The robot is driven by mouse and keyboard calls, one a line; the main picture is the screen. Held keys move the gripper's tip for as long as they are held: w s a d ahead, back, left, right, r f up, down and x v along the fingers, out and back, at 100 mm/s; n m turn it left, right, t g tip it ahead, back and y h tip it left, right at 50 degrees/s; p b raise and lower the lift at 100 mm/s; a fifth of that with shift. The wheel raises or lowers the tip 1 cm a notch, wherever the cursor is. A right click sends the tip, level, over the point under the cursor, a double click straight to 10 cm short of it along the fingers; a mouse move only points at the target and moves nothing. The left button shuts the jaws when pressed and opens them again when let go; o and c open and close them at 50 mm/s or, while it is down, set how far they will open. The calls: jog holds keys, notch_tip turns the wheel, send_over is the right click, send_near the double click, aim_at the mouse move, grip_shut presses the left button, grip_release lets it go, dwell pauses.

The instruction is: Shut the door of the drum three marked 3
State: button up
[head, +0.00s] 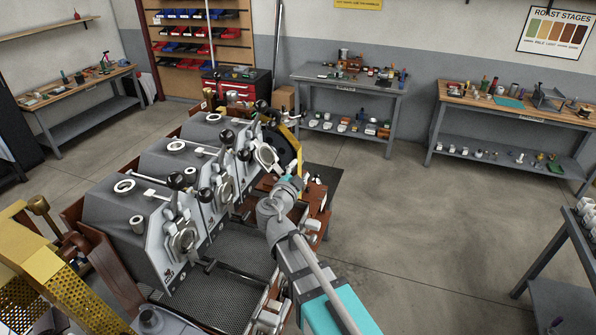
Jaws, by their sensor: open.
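The sample roaster has three grey drum housings in a row. The nearest housing (130,205) has a round metal door (184,241) on its front, with a small dark mark below it that is too small to read. The middle drum has a similar round door (225,189). The far drum's round door (266,156) stands out at an angle from its housing, seemingly ajar. I cannot read which drum bears the 3. My gripper (290,181) is open at the end of my arm, just right of and below the far door; its fingertips are hard to make out.
Black-knobbed levers (244,155) stick out between the drums. A mesh tray (240,250) lies before the nearer drums. A grey bench (345,82) and a wooden-topped bench (470,97) stand behind.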

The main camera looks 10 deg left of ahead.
jog(key=shift+a+r, duration=0.15)
jog(key=c, duration=0.4)
jog(key=shift+a+r+n+p, duration=0.15)
jog(key=shift+n+p, duration=0.25)
jog(key=shift+p, duration=0.05)
grip_shut()
jog(key=s+a+r+n+g+p, duration=0.2)
jog(key=a+n+p, duration=0.3)
jog(key=n, duration=0.4)
jog(key=shift+s+a+r+g+p, duration=0.2)
jog(key=shift+a+g+p, duration=0.2)
jog(key=shift+p, duration=0.4)
